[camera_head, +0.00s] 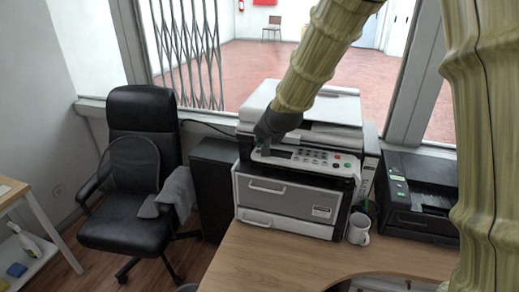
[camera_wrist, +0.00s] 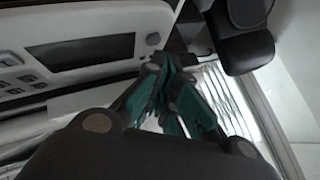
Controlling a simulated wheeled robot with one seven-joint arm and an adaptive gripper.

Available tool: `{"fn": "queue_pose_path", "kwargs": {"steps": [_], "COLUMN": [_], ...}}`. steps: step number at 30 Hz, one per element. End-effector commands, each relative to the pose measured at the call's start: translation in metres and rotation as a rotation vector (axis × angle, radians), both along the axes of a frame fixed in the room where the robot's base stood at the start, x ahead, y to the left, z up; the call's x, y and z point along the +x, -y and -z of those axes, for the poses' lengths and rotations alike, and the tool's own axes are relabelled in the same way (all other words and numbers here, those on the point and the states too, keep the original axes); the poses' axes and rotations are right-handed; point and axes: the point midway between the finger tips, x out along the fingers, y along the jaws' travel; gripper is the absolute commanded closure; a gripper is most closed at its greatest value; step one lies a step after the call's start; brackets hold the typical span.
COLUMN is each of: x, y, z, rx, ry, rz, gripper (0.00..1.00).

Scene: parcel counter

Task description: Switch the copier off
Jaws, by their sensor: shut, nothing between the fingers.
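The copier (camera_head: 290,195) stands on the wooden counter, white and dark grey, with a control panel (camera_head: 308,157) along its front top edge. The panel has a dark display, several keys, and a red and a green button toward its right end. My gripper (camera_head: 262,148) is shut and empty at the left end of the panel; I cannot tell if it touches.
A white mug (camera_head: 359,229) stands at the copier's right front corner. A black printer (camera_head: 420,195) is further right. A black office chair (camera_head: 140,180) and a dark cabinet (camera_head: 212,185) are to the left. The counter (camera_head: 290,265) is bare in front of the copier.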

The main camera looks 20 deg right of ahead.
Motion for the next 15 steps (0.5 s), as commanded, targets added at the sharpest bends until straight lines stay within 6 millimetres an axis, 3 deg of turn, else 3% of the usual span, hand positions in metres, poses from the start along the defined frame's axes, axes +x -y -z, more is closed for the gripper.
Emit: {"fn": "queue_pose_path", "kwargs": {"steps": [9,15], "x": [0.000,0.000], "y": [0.000,0.000], "z": [-0.001,-0.012], "rx": [0.000,0.001], "ry": [0.000,0.001], "rz": [0.000,-0.001], "gripper": [1.00,1.00]}}
